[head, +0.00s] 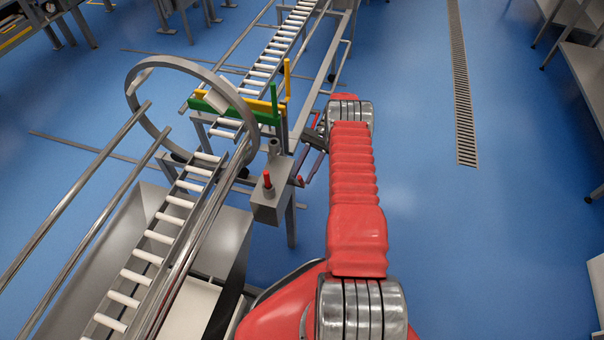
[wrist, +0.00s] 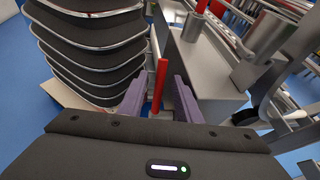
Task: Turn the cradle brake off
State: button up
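A grey control box (head: 268,206) stands beside the ring-shaped cradle (head: 128,88). A red-topped handle (head: 267,180) rises from its top. A red lever (wrist: 160,85) stands at the box's side in the wrist view; a small red tip (head: 300,180) shows there in the head view. No label shows which one is the brake. My gripper (wrist: 160,98) is open, with one purple finger on each side of the red lever and visible gaps between. In the head view my gripper (head: 314,160) is small, at the box's right side. The lever's lower end is hidden.
The grey box (wrist: 205,75) and a metal cylinder (wrist: 265,35) are close on the right in the wrist view. A roller conveyor (head: 150,258) runs through the cradle, with green (head: 245,110) and yellow bars behind.

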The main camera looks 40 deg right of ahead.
notch_tip(320, 180, up, 10)
dwell(0.6)
jog(key=shift+f, duration=0.1)
jog(key=shift+c, duration=0.2)
jog(key=shift+s+d, duration=0.15)
jog(key=shift+d, duration=0.1)
jog(key=shift+c, duration=1.4)
jog(key=s+d, duration=0.1)
jog(key=s+d+f+m+t+y, duration=0.1)
jog(key=s+d, duration=0.1)
jog(key=s+d+m, duration=0.1)
jog(key=s+d, duration=0.1)
jog(key=shift+s+f+t, duration=0.1)
jog(key=shift+f+t, duration=0.2)
jog(key=shift+t, duration=0.1)
grip_shut()
jog(key=s+d+f+m+t+y, duration=0.1)
jog(key=s+f+m+t+y, duration=0.25)
jog(key=s+m+t, duration=0.35)
jog(key=s+a+f+m+t+h, duration=0.2)
jog(key=m+t, duration=0.4)
jog(key=m, duration=0.4)
jog(key=s+a+f+m+t+h, duration=0.1)
jog(key=a+f+m+t+h, duration=0.2)
jog(key=f+m+t, duration=0.3)
jog(key=shift+s+a+m+h, duration=0.2)
jog(key=shift+s+m+h, duration=0.4)
jog(key=shift+m, duration=2.2)
jog(key=shift+w, duration=0.2)
